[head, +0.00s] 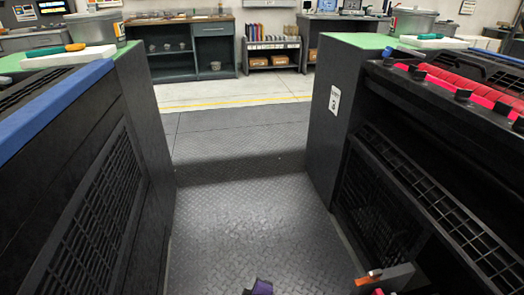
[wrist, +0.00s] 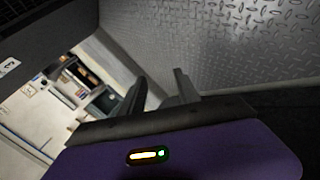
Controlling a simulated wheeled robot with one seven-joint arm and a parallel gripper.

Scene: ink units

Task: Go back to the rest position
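My gripper (wrist: 160,80) shows in the wrist view with its two dark fingers apart. Nothing is visible between them. Its purple housing with a small lit indicator fills the bottom of that view. Past the fingers are the diamond-plate floor and, at the left, a tilted view of the room. In the head view the fingers do not show. Only a small purple piece, which looks like part of my arm, peeks in at the bottom edge.
A black unit with a blue edge (head: 58,98) stands at the left. Another with red rollers (head: 455,85) stands at the right. The diamond-plate aisle (head: 245,220) between them is clear. A workbench (head: 185,50) and a low shelf (head: 272,55) stand at the back.

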